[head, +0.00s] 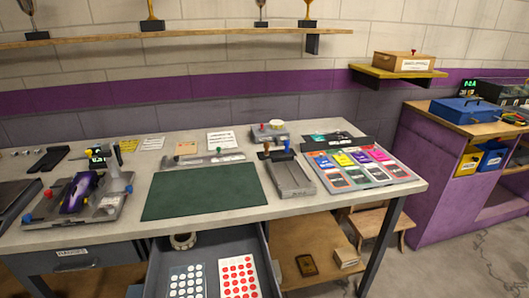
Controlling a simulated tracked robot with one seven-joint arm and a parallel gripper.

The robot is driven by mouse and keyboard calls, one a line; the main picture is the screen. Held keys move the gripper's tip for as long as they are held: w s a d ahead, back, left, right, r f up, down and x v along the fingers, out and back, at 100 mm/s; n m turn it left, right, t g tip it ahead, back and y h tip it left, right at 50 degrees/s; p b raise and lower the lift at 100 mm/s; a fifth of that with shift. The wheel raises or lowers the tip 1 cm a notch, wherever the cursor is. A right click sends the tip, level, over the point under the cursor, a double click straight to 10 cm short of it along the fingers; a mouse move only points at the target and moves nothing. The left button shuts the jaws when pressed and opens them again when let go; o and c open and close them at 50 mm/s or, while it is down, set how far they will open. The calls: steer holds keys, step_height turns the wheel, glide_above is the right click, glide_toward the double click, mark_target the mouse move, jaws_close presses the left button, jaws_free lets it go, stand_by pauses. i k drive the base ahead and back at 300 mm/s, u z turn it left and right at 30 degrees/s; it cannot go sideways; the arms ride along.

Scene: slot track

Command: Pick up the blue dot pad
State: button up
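An open drawer (216,239) under the workbench holds two dot sheets. The left sheet (177,283) is dark grey-blue with rows of white dots. The right sheet (226,264) is white with rows of red dots. They lie flat side by side, and the bottom picture edge cuts them off. No pad with clearly blue dots shows; I cannot tell whether the dark sheet is the blue dot pad. My gripper is not in view.
A tape roll (183,240) lies at the drawer's back left. The workbench (330,201) overhangs the drawer, with a bare green mat (204,190) on top. A grey tool (290,178) and a tray of coloured cards (360,168) stand to the right.

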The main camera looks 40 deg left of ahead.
mark_target(287, 143)
steer(key=u, duration=1.1)
steer(key=i, duration=1.55)
steer(key=z, duration=0.05)
